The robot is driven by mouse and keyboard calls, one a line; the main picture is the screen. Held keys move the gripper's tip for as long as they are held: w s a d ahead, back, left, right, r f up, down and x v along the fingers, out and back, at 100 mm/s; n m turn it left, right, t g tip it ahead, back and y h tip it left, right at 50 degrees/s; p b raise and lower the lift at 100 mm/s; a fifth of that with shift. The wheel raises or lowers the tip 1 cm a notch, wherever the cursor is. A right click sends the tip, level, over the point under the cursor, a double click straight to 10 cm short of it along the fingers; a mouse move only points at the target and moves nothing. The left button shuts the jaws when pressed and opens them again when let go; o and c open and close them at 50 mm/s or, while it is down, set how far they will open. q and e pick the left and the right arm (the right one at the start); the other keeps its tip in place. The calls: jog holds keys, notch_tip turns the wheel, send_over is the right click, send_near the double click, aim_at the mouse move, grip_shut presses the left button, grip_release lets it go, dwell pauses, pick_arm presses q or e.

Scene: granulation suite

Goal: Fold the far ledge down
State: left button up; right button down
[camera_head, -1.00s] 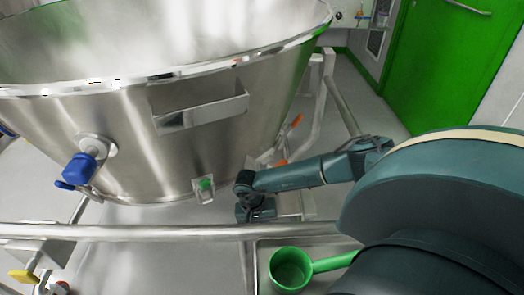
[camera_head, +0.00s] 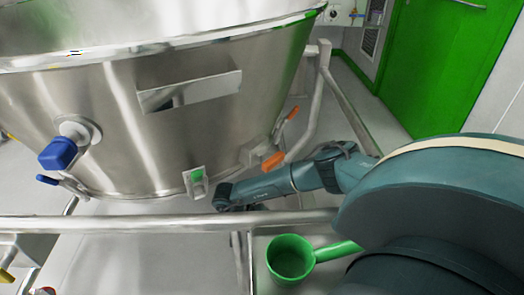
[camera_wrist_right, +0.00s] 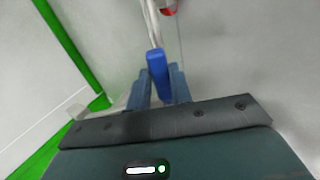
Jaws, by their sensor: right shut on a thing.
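In the right wrist view my right gripper (camera_wrist_right: 160,88) is shut on a blue handle (camera_wrist_right: 155,64), which stands upright between the two fingers. A thin pale bar runs from it up to a red part at the picture's top. In the head view my right arm reaches in from the right to below the steel tank. Its gripper is hidden behind the horizontal rail, and so is what it holds. I cannot make out the far ledge for certain in either view. My left gripper is not in view.
The large steel tank (camera_head: 120,130) has a blue-handled valve (camera_head: 58,152) and orange handles (camera_head: 273,161). A steel rail (camera_head: 140,225) crosses in front. A green dipper (camera_head: 291,255) lies near the front, right of centre. A green door (camera_head: 430,70) is at the back right.

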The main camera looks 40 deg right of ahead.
jog(key=shift+w+a+f, duration=0.1)
jog(key=shift+a, duration=0.05)
jog(key=c, duration=1.3)
grip_release()
jog(key=shift+r+p, duration=1.05)
jog(key=shift+r, duration=1.15)
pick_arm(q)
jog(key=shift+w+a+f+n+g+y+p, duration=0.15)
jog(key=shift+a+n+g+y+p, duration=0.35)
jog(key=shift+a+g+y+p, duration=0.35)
pick_arm(e)
notch_tip(320, 180, up, 6)
jog(key=shift+f, duration=0.15)
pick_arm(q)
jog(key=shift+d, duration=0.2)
pick_arm(e)
jog(key=shift+c, duration=0.2)
